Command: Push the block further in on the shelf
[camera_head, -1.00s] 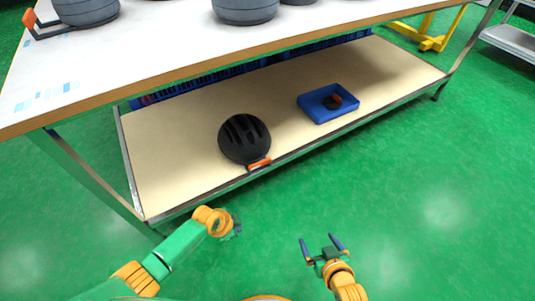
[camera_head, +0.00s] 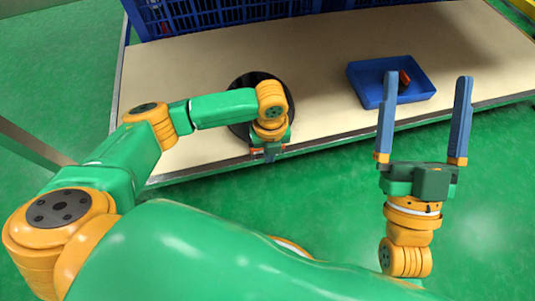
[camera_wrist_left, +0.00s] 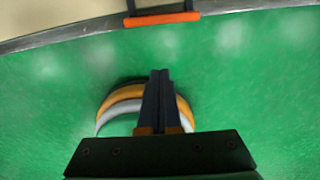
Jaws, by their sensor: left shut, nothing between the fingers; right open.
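An orange bar-shaped block (camera_wrist_left: 162,19) with dark parts attached lies along the front edge of the shelf (camera_head: 200,158) in the left wrist view. In the head view it is mostly hidden behind my left gripper (camera_head: 269,155). My left gripper is shut and empty, just in front of the shelf edge. In the left wrist view its fingers (camera_wrist_left: 160,74) point toward the block, with green floor showing between. A round black helmet-like object (camera_head: 246,80) sits on the shelf, partly covered by my left arm. My right gripper (camera_head: 427,78) is open and empty, in front of the shelf.
A blue tray (camera_head: 362,88) holding an orange-and-dark item stands on the shelf to the right. Blue crates (camera_head: 225,15) line the back of the shelf. The middle of the shelf between helmet and tray is bare. Green floor lies in front.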

